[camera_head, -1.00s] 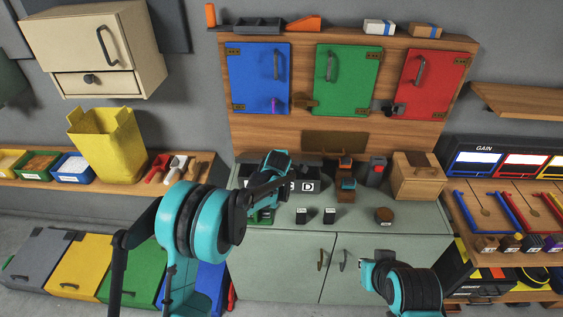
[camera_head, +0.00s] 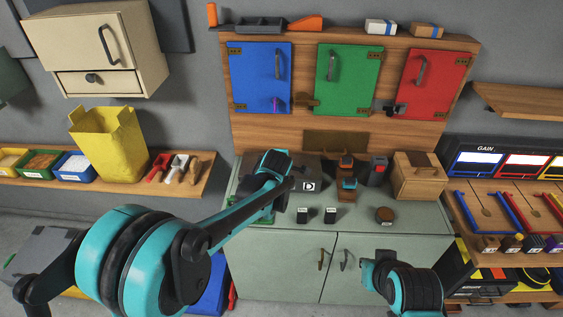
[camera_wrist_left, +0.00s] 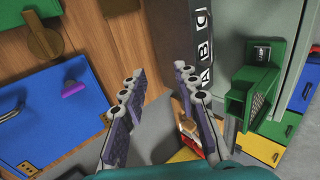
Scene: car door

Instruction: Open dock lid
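A dark box with letter labels (camera_head: 311,168) stands on the grey-green counter, at the back against the wooden panel. I cannot tell which part is the lid; the box looks closed. My left forearm hides the box's left part in the head view. My left gripper (camera_wrist_left: 158,74) is open and empty, its fingers apart, with the box just beyond its right finger. My right arm is at the lower right; its fingers do not show.
The counter (camera_head: 345,218) also holds small black blocks (camera_head: 317,213), a round brown piece (camera_head: 385,214) and a wooden box (camera_head: 417,176). Blue (camera_head: 260,78), green (camera_head: 347,80) and red (camera_head: 431,84) doors hang above. A green holder (camera_wrist_left: 253,92) is right of the gripper.

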